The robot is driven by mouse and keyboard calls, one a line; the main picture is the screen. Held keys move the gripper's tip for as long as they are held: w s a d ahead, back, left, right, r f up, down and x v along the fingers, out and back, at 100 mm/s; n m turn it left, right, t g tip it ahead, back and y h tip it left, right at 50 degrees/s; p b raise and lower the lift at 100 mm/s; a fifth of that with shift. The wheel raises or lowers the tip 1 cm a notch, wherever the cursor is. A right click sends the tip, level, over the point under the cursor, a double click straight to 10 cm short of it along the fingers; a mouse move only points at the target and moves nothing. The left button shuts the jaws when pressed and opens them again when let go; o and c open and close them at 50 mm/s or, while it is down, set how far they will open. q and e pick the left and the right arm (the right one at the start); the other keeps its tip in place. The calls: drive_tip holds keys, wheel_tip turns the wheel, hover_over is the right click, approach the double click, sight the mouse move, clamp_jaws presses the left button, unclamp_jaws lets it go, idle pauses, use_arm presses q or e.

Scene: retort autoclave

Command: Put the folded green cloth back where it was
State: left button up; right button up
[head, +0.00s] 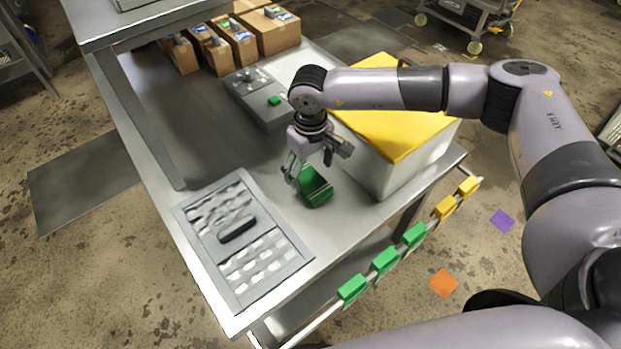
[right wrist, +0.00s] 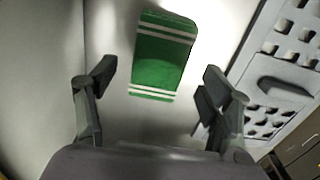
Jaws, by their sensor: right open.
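The folded green cloth (head: 316,192) lies on the metal table (head: 330,228), between the perforated grey tray and the yellow-lidded box. In the right wrist view the green cloth (right wrist: 162,55) shows white stripes near both ends and lies beyond the fingertips. My right gripper (head: 306,172) points down just above and beside the cloth. In the right wrist view its fingers (right wrist: 156,90) are spread wide with nothing between them. Part of the cloth is hidden by the gripper in the head view. My left gripper is not in view.
A perforated grey tray (head: 188,214) with a dark handle stands at the table's left. A white box with a yellow lid (head: 405,135) stands close right. Several green and yellow clips (head: 385,261) sit on the front rail. Cardboard boxes (head: 272,35) stand at the back.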

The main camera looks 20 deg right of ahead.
sight(310, 182)
wheel_tip(310, 182, up, 8)
drive_tip(key=b, duration=0.1)
idle(0.4)
